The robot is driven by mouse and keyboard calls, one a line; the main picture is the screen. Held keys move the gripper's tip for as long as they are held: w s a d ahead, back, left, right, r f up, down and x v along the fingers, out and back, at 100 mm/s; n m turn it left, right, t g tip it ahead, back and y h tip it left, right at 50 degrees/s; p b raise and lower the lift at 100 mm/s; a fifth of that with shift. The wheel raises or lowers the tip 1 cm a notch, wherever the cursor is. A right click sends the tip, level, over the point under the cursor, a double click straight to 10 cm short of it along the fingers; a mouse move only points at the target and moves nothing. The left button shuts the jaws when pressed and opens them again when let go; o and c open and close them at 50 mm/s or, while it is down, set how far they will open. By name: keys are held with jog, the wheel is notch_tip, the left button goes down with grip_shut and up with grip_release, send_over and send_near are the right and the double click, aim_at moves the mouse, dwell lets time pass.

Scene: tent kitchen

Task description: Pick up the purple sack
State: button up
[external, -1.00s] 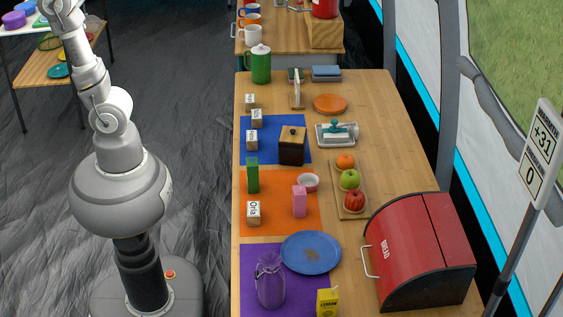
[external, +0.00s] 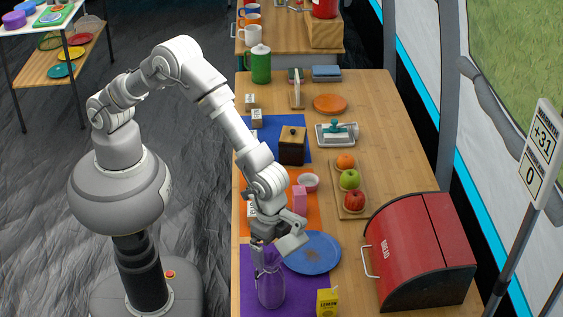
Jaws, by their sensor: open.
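A purple, see-through thing with a narrow neck, which I take for the purple sack (external: 271,291), stands upright on the purple mat (external: 310,284) at the front left of the table in the external view. My gripper (external: 268,265) points down right over its neck and top, with the jaws open. The gripper covers the top of the sack. I cannot tell whether the fingers touch it or are around its neck.
A blue plate (external: 318,254) lies right beside my gripper. A yellow lemon carton (external: 327,302) stands right of the sack, and a red bread box (external: 420,250) farther right. A pink carton (external: 299,199) stands behind my wrist.

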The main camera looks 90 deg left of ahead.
aim_at(268, 259)
jog(key=f, duration=0.2)
jog(key=s+f+b, duration=0.1)
jog(key=f, duration=0.1)
jog(key=shift+d, duration=0.15)
jog(key=f, duration=0.1)
jog(key=f+b, duration=0.1)
jog(key=f, duration=0.1)
jog(key=f+b, duration=0.1)
jog(key=f, duration=0.1)
jog(key=shift+w+d+f, duration=0.15)
jog(key=shift+w+d, duration=0.1)
jog(key=shift+w, duration=0.05)
jog(key=c, duration=1.2)
jog(key=shift+r, duration=0.2)
